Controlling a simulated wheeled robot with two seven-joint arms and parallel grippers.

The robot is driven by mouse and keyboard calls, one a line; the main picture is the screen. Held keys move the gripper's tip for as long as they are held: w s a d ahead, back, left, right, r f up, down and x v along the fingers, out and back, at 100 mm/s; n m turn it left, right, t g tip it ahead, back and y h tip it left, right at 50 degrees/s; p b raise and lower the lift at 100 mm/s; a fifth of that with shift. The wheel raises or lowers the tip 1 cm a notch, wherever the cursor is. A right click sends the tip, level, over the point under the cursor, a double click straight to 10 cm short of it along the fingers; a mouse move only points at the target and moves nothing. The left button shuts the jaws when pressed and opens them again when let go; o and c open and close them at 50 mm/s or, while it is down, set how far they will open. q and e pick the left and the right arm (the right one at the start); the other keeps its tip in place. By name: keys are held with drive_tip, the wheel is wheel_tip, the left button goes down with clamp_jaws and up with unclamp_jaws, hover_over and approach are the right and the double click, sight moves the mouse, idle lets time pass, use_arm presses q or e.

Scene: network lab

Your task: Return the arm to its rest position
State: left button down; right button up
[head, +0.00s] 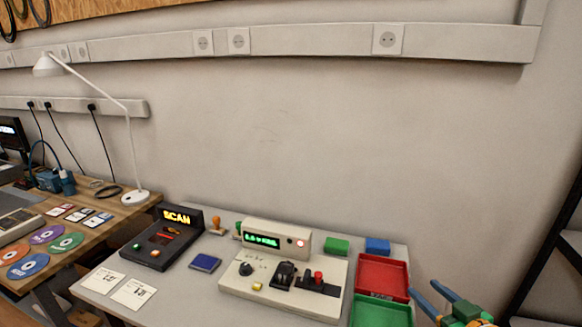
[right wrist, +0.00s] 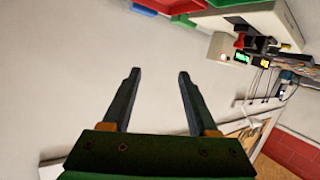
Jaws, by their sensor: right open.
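My right gripper (head: 430,298) is at the lower right of the head view, beside the right end of the table (head: 398,250) and close to the green tray. Its two blue fingers are apart with nothing between them. In the right wrist view my right gripper (right wrist: 157,85) also shows open and empty, with pale wall behind the fingers. My left gripper is not in view.
The table holds a beige console (head: 325,271), a black scanner box (head: 160,244), a red tray (head: 382,275) and a green tray (head: 380,312). A wooden desk (head: 120,211) with a white lamp (head: 128,130) stands left. A dark rack (head: 548,245) stands right.

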drive_tip(key=w+d+r+n+t+h, duration=0.25)
drive_tip(key=d+r+h, duration=0.35)
drive_tip(key=d+r, duration=0.5)
drive_tip(key=s+a+f+m+g, duration=0.1)
drive_tip(key=s+f+g, duration=0.3)
drive_tip(key=f, duration=0.9)
drive_tip(key=s+a+f+m+g, duration=0.15)
drive_tip(key=s+f, duration=0.45)
drive_tip(key=f, duration=0.6)
drive_tip(key=s+a+f+g, duration=0.1)
drive_tip(key=s+f+g, duration=0.3)
drive_tip(key=f, duration=0.9)
drive_tip(key=s+a+f+g+y, duration=0.1)
drive_tip(key=s+a+f, duration=0.4)
drive_tip(key=s, duration=0.5)
drive_tip(key=s+a+f+g+y, duration=0.1)
drive_tip(key=s+a+f+g, duration=0.2)
drive_tip(key=s+a, duration=0.4)
drive_tip(key=s+a+f+m+g+y, duration=0.1)
drive_tip(key=s+a+f, duration=0.5)
drive_tip(key=s, duration=0.7)
drive_tip(key=shift+a+f+g, duration=0.15)
drive_tip(key=shift+f+g, duration=0.15)
drive_tip(key=shift+g, duration=0.5)
